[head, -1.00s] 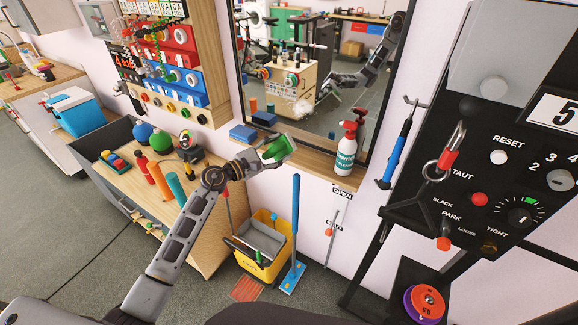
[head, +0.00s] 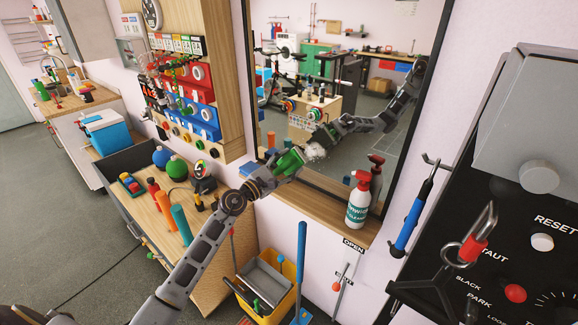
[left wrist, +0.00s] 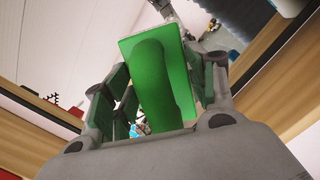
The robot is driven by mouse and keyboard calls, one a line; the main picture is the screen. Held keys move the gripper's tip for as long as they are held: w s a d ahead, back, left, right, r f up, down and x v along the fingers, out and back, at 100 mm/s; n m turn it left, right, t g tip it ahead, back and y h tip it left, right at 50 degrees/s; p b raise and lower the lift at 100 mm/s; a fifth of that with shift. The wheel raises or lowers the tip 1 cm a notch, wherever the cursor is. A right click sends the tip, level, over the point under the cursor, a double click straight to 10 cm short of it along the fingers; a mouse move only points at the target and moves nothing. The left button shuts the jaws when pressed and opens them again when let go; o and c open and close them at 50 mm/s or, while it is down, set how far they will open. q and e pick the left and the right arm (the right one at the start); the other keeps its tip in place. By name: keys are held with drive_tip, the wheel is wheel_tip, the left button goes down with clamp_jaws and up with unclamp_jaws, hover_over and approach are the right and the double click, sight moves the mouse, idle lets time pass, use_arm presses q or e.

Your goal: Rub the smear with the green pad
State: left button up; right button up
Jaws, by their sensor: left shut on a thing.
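The mirror (head: 350,125) hangs on the wall in a dark frame. A whitish smear (head: 316,151) shows on its glass, low and left of centre. My left gripper (head: 278,170) is shut on the green pad (head: 290,161), in front of the mirror's lower left. The pad is just left of the smear in the head view; I cannot tell whether it touches the glass. In the left wrist view, the fingers (left wrist: 160,100) grip the pad's rounded green handle, and its flat green plate (left wrist: 135,52) lies beyond. The smear does not show clearly there. My right gripper is not seen.
A white and red spray bottle (head: 358,205) stands on the wooden ledge (head: 310,207) below the mirror, right of the pad. A yellow bucket (head: 268,290) stands below. A control panel (head: 520,240) fills the right.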

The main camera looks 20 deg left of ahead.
sight(316, 151)
use_arm(q)
drive_tip(key=shift+w, duration=0.1)
drive_tip(key=shift+w+d, duration=0.2)
drive_tip(key=shift+w, duration=0.35)
drive_tip(key=shift+x, duration=0.9)
drive_tip(key=shift+f+b+x, duration=0.15)
drive_tip(key=shift+b+x, duration=0.05)
drive_tip(key=shift+x, duration=0.5)
drive_tip(key=shift+f+b+x, duration=0.15)
drive_tip(key=shift+x, duration=0.5)
drive_tip(key=shift+w+d, duration=0.2)
drive_tip(key=shift+w, duration=0.8)
drive_tip(key=shift+d, duration=0.1)
drive_tip(key=shift+s+d+r+p, duration=0.1)
drive_tip(key=shift+s+d+p, duration=0.25)
drive_tip(key=shift+d, duration=0.3)
drive_tip(key=shift+s+d+p, duration=0.2)
drive_tip(key=shift+d+p, duration=0.2)
drive_tip(key=shift+d, duration=0.2)
drive_tip(key=shift+s+d+p, duration=0.25)
drive_tip(key=shift+d+p, duration=0.05)
drive_tip(key=shift+d, duration=0.2)
